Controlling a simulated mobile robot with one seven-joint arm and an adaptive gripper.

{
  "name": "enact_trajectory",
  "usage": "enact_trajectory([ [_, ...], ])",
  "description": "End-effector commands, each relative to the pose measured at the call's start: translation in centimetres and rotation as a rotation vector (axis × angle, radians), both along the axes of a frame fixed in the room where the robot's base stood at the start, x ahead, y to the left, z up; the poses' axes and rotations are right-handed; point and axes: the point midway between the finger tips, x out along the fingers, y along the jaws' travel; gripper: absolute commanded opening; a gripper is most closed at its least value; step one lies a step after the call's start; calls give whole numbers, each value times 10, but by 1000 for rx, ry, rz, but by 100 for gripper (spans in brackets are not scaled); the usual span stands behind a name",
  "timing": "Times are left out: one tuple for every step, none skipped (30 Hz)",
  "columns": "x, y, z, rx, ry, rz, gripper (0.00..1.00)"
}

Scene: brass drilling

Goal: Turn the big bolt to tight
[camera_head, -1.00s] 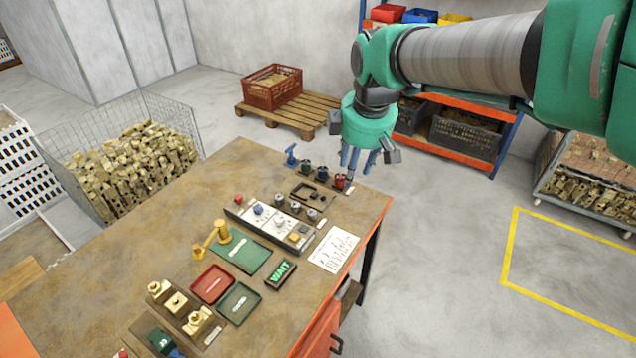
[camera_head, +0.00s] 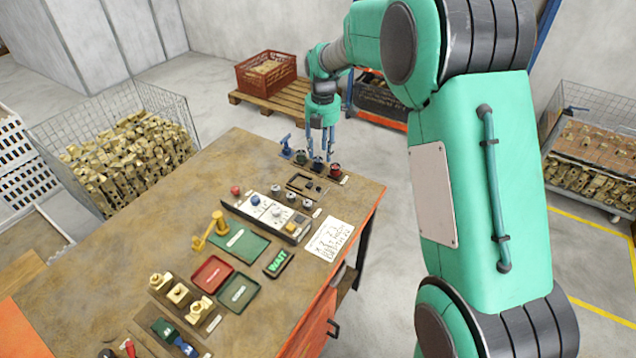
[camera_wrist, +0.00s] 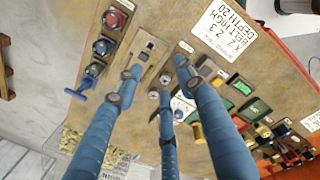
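I cannot tell for sure which part is the big bolt. Several round heads stand at the bench's back corner: a green-ringed one (camera_head: 301,158), a blue-ringed one (camera_head: 317,168) and a red-ringed one (camera_head: 336,173). Red (camera_wrist: 114,19) and blue (camera_wrist: 102,47) ones also show at upper left in the wrist view. A blue T-shaped handle (camera_head: 286,148) stands beside them. My gripper (camera_head: 325,152) points down above this row. In the wrist view its blue fingers (camera_wrist: 158,80) are spread, with nothing held between them. Contact with any head does not show.
A plate with a dark frame (camera_head: 302,184) and three grey knobs (camera_head: 291,197) lie near the row. A control panel (camera_head: 268,216), a printed sheet (camera_head: 329,239), a green WAIT sign (camera_head: 279,263) and red (camera_head: 212,274) and green trays follow nearer. The bench's left side (camera_head: 150,230) is clear.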

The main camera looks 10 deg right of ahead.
Motion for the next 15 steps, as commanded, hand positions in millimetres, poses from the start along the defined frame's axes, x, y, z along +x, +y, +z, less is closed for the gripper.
enact_trajectory([
  [9, 0, -12, -2, 13, 47, 39],
  [14, 0, -18, -3, 18, 75, 39],
  [19, 0, -26, -5, 26, 111, 39],
  [23, 0, -31, -5, 30, 135, 39],
  [26, 0, -36, -6, 34, 158, 39],
  [30, 0, -42, -6, 40, 184, 39],
  [32, 1, -45, -7, 41, 200, 39],
  [34, 1, -48, -7, 44, 216, 39],
  [36, 1, -52, -7, 48, 231, 39],
  [37, 1, -54, -7, 50, 241, 39],
  [39, 1, -56, -7, 51, 249, 39],
  [40, 1, -57, -7, 51, 256, 39],
  [40, 1, -58, -7, 52, 259, 39],
  [40, 1, -58, -7, 52, 261, 39],
  [40, 1, -58, -7, 52, 263, 39],
])
